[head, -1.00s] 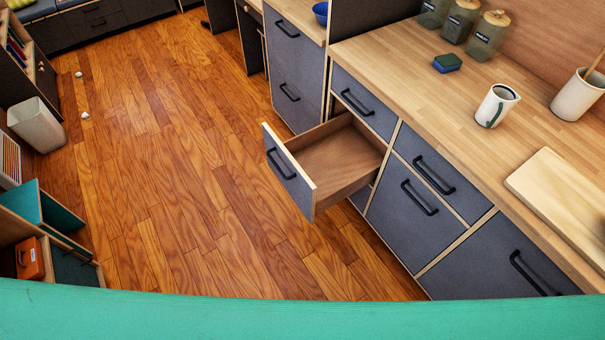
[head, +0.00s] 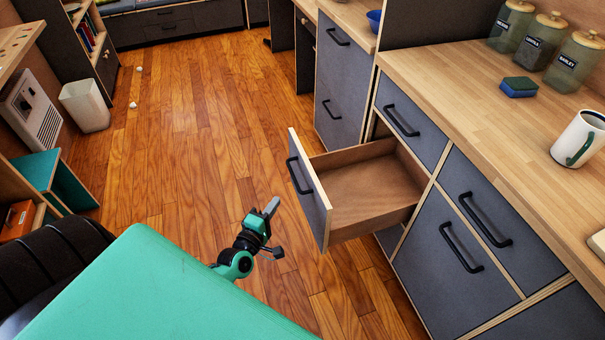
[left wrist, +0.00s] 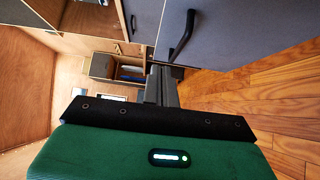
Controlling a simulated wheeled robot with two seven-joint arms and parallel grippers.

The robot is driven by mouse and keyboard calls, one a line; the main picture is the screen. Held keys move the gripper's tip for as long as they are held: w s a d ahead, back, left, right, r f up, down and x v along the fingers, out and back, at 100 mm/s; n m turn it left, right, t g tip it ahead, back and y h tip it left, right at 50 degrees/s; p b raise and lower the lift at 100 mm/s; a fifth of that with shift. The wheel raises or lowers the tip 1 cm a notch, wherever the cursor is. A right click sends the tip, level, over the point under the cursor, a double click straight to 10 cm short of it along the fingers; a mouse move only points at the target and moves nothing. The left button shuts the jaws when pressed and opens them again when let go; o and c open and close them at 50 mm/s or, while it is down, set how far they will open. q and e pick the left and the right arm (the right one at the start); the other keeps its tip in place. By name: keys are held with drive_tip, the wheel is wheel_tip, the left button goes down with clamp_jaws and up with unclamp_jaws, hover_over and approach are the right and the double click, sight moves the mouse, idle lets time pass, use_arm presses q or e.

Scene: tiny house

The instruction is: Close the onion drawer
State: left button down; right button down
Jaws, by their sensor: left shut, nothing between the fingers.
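The open drawer (head: 311,188) stands well out from the counter's cabinet front in the head view. It has a grey front with a black handle (head: 299,176) and a bare wooden inside, with nothing lying in it. My left gripper (head: 272,206) is shut and empty, in front of the drawer front and a little to its left, apart from it. In the left wrist view the shut fingers (left wrist: 161,84) show, with a grey panel and black handle (left wrist: 180,35) beyond them. My right gripper is not in view.
The counter (head: 440,80) runs along the right, with a sponge (head: 518,87), a mug (head: 579,139) and several jars on it. Closed drawers (head: 471,221) lie below it. A white bin (head: 85,106) stands at the left. The wooden floor (head: 190,130) between is mostly clear.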

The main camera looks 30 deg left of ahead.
use_arm(q)
approach(308, 171)
drive_tip(key=w+a, duration=0.3)
drive_tip(key=a, duration=0.1)
drive_tip(key=shift+w+d+p, duration=0.35)
drive_tip(key=shift+w+d, duration=1.15)
drive_tip(key=shift+w, duration=0.05)
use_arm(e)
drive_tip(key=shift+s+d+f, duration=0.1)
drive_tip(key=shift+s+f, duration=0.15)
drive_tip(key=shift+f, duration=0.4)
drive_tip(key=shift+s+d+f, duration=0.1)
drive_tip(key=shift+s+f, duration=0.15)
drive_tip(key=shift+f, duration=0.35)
